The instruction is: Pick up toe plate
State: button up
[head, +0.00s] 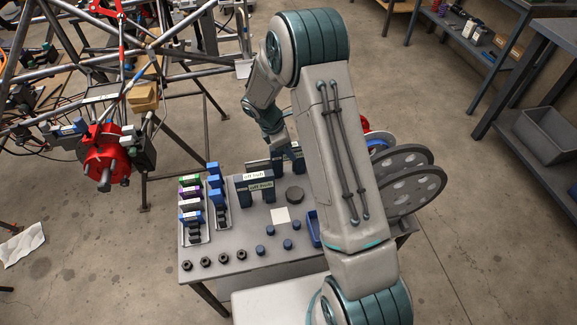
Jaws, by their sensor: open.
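I cannot tell for certain which thing is the toe plate. A dark, flat upright piece (257,167) stands at the back of the grey work table, behind two labelled blue-and-dark holders. The rear holder (253,177) and front holder (262,188) carry pale labels too small to read surely. My gripper (291,153) is open and points down over the back of the table, just right of the upright piece. My arm hides part of the area around the fingers, so contact cannot be made out.
Two grey discs with holes (413,190) stand at the table's right, partly behind my arm. Trays of coloured blocks (192,208) stand left. Dark nuts, blue caps, a pale square (281,215) and a dark puck (295,194) lie in front. A tube chassis (130,50) stands behind left.

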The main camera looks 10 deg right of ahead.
jog(key=shift+x, duration=0.85)
jog(key=shift+f, duration=0.25)
grip_shut()
dwell(1.3)
